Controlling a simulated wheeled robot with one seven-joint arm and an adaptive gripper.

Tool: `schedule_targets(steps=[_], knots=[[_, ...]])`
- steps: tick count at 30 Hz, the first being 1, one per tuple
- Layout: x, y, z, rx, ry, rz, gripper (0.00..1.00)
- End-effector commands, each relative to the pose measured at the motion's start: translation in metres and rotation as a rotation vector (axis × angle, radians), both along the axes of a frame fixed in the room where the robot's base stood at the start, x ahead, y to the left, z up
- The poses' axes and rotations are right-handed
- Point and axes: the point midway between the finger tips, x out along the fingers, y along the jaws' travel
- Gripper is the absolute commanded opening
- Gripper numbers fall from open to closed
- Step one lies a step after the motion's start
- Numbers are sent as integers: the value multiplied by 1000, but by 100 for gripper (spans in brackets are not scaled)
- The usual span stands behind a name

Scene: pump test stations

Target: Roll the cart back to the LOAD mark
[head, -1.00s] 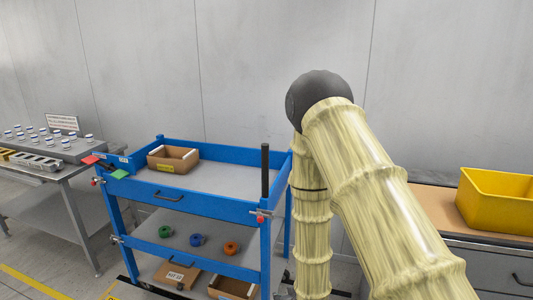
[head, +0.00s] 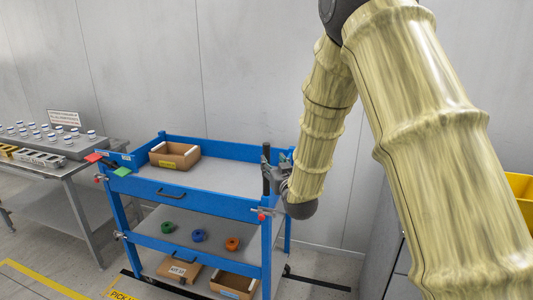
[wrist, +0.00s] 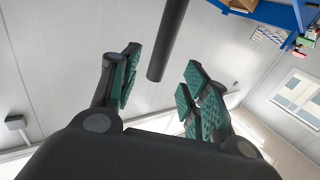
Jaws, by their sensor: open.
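The blue cart (head: 195,205) stands in the middle of the head view, with a grey top tray and a lower shelf. A black upright post (head: 266,183) rises at its right end. My gripper (head: 275,160) is at the post, just to its right. In the wrist view, the post (wrist: 170,38) reaches down from the top edge between my spread, green-padded fingers (wrist: 160,78). The jaws are open, with gaps to the post on both sides in that view. I cannot make out a LOAD mark. A yellow floor label (head: 122,295) is cut off, reading "PICK".
The cart carries an open cardboard box (head: 175,154) on top, and green, blue and orange rings (head: 199,236) on its shelf. A grey bench (head: 62,165) with several small jars stands left. A yellow bin (head: 522,195) is at right. Black floor strips (head: 318,282) run by the cart.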

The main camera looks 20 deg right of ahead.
Motion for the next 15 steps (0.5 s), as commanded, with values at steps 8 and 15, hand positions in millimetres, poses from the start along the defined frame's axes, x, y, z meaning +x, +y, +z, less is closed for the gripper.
schedule_targets(steps=[8, 15], knots=[[46, 0, 2, 0, 0, 0, 46], [74, 0, 2, 0, 0, 1, 46]])
